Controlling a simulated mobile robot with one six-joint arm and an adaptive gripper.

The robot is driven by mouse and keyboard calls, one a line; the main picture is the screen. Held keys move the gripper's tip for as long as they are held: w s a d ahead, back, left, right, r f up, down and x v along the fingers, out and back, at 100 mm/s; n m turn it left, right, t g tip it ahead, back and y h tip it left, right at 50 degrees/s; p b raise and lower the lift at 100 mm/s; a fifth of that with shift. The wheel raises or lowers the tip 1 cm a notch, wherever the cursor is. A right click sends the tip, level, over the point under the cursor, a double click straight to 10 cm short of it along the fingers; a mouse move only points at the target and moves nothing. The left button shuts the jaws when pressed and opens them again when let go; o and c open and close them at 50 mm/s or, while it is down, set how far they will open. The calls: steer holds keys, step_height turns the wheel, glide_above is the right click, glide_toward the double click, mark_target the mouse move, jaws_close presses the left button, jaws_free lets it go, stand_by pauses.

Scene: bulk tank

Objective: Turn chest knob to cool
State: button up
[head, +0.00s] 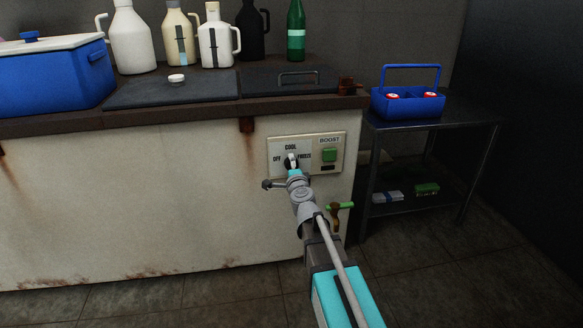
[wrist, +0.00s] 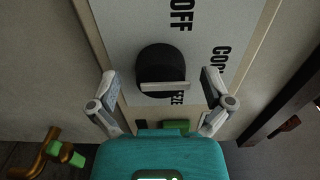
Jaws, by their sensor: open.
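The chest knob is a round black dial with a pale grip bar (wrist: 163,87), on a white label plate marked OFF, COOL and FREEZE. In the head view the knob (head: 291,160) is on the chest's front panel, with its bar about upright below COOL. In the wrist view the bar runs across the picture, roughly toward the COOL side; FREEZE is partly covered. My gripper (wrist: 160,82) is open, one finger at each side of the knob with a gap to both. I see no finger touching it. In the head view my gripper (head: 290,181) partly hides the knob's lower part.
A green BOOST button (head: 329,155) is right of the knob. A tap with a green handle (head: 340,206) sticks out below. A side table (head: 455,121) with a blue caddy (head: 407,105) stands right.

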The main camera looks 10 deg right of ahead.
steer(key=s, duration=0.7)
steer(key=shift+s, duration=0.15)
stand_by(0.3)
steer(key=s+a+n+g+y+p, duration=0.7)
steer(key=n+p, duration=0.4)
steer(key=n, duration=0.3)
steer(key=s+d+r+n+g+h+p, duration=0.1)
steer(key=s+d+n+g+h+p, duration=0.1)
steer(key=s+d+g+h+p, duration=0.35)
steer(key=s+d+n+g+h+p, duration=0.2)
steer(key=s+g+p, duration=0.3)
steer(key=s, duration=0.4)
step_height(320, 180, up, 38)
steer(key=p, duration=3.6)
steer(key=shift+w+d, duration=0.15)
steer(key=shift+w, duration=0.1)
